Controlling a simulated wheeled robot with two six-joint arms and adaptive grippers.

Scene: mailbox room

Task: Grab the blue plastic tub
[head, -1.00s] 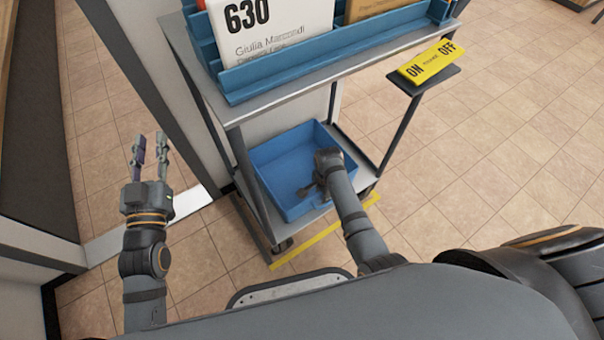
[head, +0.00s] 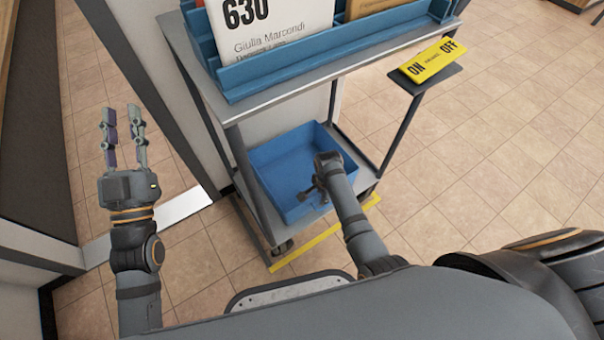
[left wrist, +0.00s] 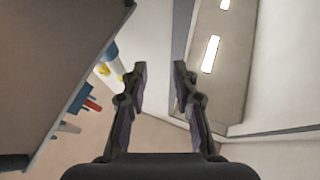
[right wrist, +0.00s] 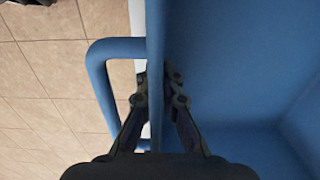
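The blue plastic tub (head: 277,165) sits on the lower shelf of the cart. In the right wrist view the tub (right wrist: 235,80) fills the right side, with its looped side handle (right wrist: 97,85) on the left. My right gripper (head: 314,193) is at the tub's near right side. Its fingers (right wrist: 156,78) straddle the tub's wall, one outside by the handle and one inside, and look closed against it. The tub's inside looks empty where it shows. My left gripper (head: 122,115) is open and empty, off to the left of the cart, fingers pointing up in the head view.
The cart's upper shelf (head: 260,103) holds a blue rack with a white "630" envelope (head: 270,25). A yellow ON/OFF switch plate (head: 433,61) stands on the cart's right bracket. A cart post (head: 248,180) is left of the tub. Tiled floor at right is clear.

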